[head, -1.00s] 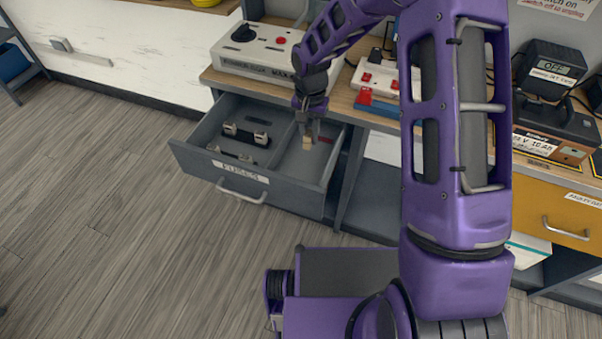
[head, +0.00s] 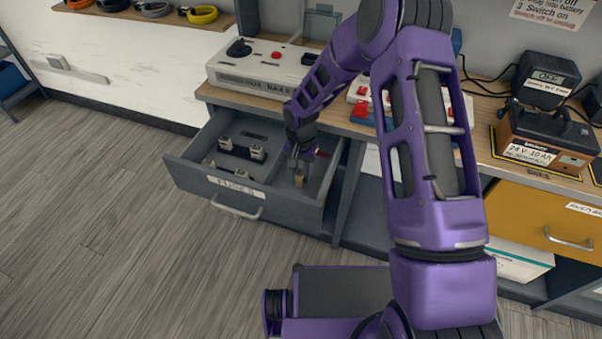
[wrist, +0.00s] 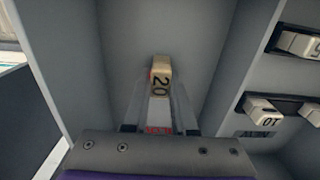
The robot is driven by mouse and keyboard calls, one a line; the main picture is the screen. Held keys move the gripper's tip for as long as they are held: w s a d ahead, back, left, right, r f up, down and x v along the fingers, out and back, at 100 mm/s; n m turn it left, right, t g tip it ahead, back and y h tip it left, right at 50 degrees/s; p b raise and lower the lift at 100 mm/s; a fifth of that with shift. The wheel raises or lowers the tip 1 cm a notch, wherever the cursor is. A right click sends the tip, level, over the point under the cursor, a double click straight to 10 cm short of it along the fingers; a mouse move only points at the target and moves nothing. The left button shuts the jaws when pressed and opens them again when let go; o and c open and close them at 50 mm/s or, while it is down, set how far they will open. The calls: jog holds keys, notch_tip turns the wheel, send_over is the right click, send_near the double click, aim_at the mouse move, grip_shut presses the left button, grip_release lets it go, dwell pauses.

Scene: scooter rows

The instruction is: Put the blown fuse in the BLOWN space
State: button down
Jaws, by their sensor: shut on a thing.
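The fuse (wrist: 161,70), pale with a dark "20" on it, is held between the two fingers of my gripper (wrist: 160,92) in the wrist view. In the head view, my gripper (head: 299,168) points down inside the right compartment of the open fuse drawer (head: 238,212), with the fuse (head: 299,181) at its tip. A red label (wrist: 158,130) shows between the fingers on the grey compartment; its text is mostly hidden and cannot be read. I cannot tell whether the fuse touches the compartment floor.
The drawer's left compartment holds several fuses in dark holders (head: 240,148); a "10" fuse (wrist: 263,112) shows at the right in the wrist view. A divider wall stands between the compartments. A white tester box (head: 262,68) sits on the bench above the drawer.

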aim_at(301, 171)
jog(key=shift+f, duration=0.25)
jog(key=c, duration=0.7)
grip_release()
jog(key=shift+r, duration=0.1)
jog(key=shift+r, duration=0.1)
notch_tip(301, 171, up, 12)
jog(key=shift+r+p, duration=0.1)
jog(key=shift+p, duration=0.8)
